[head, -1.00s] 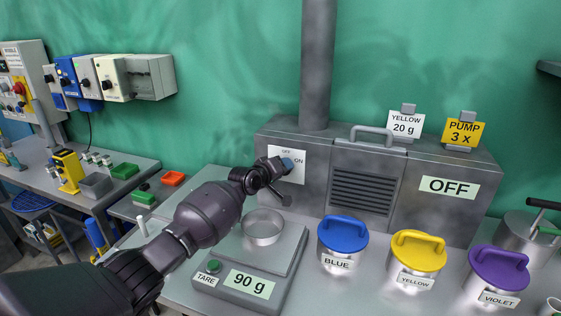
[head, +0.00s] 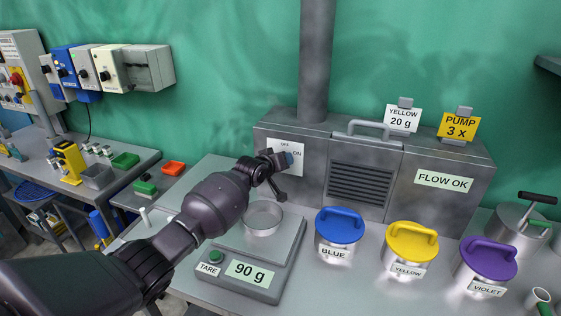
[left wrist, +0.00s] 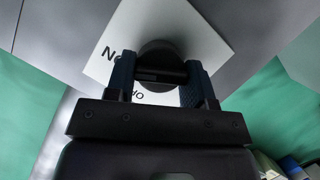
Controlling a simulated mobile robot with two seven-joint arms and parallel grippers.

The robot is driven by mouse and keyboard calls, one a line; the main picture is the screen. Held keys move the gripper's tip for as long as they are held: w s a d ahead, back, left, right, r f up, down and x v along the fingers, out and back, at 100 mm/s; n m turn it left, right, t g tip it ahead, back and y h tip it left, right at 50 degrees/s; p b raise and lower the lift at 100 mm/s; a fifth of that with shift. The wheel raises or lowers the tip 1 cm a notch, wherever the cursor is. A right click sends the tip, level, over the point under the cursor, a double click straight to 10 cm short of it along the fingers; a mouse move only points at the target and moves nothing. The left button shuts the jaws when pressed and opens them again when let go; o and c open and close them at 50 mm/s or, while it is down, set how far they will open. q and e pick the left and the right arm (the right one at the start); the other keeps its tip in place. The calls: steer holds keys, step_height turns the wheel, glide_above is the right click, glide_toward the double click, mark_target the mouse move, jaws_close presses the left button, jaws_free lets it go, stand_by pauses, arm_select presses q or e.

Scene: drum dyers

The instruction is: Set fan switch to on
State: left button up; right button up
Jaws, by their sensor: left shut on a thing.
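The fan switch is a dark round knob (left wrist: 162,60) on a white OFF/ON plate (head: 284,148) on the front of the grey metal cabinet. The plate also shows in the left wrist view (left wrist: 205,32). My left gripper (head: 285,160) is at this plate, and in the left wrist view its two blue fingers (left wrist: 160,78) are shut on the knob, one on each side. In the head view the gripper hides most of the knob. The cabinet's display (head: 444,181) reads "FLOW OK". My right gripper is not in view.
Below my left arm stands a scale (head: 236,270) reading 90 g, with a metal dish (head: 263,219). Blue (head: 340,227), yellow (head: 412,243) and violet (head: 488,258) lidded pots stand to the right. A vertical duct (head: 316,60) rises from the cabinet.

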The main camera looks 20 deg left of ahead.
arm_select(q)
steer(key=o, duration=0.9)
steer(key=shift+s, duration=0.1)
steer(key=shift+b+v, duration=0.35)
steer(key=shift+v, duration=4.95)
steer(key=shift+f, duration=0.1)
